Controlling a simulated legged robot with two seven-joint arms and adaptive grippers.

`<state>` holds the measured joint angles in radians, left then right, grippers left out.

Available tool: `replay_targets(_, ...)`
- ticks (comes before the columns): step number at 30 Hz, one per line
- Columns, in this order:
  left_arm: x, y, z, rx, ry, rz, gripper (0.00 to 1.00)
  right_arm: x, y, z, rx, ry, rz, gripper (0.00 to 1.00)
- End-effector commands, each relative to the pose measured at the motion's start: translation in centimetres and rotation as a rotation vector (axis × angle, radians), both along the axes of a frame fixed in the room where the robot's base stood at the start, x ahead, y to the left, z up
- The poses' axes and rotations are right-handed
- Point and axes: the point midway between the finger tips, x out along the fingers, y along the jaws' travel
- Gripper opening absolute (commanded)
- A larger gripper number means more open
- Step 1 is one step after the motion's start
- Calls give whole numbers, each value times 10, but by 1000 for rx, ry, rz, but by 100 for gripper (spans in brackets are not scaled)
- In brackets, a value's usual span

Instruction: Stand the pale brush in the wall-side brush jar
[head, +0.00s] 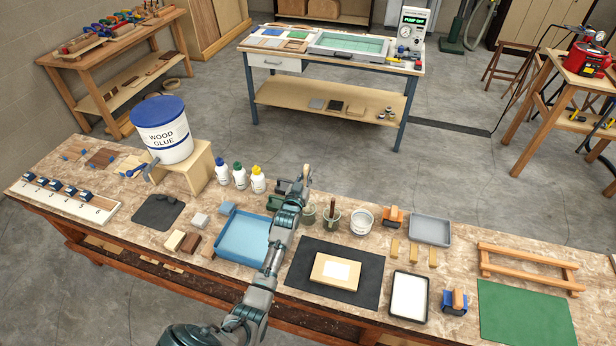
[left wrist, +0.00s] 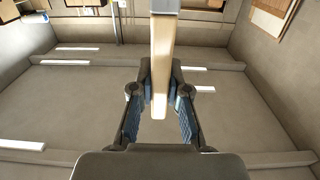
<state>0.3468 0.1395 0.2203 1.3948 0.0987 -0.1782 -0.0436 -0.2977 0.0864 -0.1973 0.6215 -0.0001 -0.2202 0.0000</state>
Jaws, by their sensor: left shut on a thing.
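My left gripper (head: 297,190) is shut on the pale brush (head: 306,173), held above the bench near the two brush jars. In the left wrist view the brush's pale wooden handle (left wrist: 161,65) runs between the two fingers (left wrist: 160,100), with a grey band at the top edge of the picture. The left brush jar (head: 308,214) is greenish, just right of my left forearm, and looks empty. The right brush jar (head: 331,218) has a dark brown handle standing in it. The brush is apart from both jars. My right gripper is out of view.
A white tub (head: 361,221) stands right of the jars. Glue bottles (head: 240,175) stand to the left, and a blue tray (head: 243,238) lies beside my left forearm. A black mat (head: 298,275) with a wooden block lies in front of the jars.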

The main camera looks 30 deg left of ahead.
Motion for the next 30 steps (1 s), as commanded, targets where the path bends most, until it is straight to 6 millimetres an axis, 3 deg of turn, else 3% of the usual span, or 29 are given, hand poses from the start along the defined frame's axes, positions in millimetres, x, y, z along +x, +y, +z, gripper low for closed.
replay_targets(6,0,-4,-21,1,-2,-1,0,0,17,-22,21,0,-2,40)
replay_targets(21,0,-1,-65,-1,0,0,0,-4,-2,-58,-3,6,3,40)
replay_targets(30,0,-2,-92,0,1,-1,0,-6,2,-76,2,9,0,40)
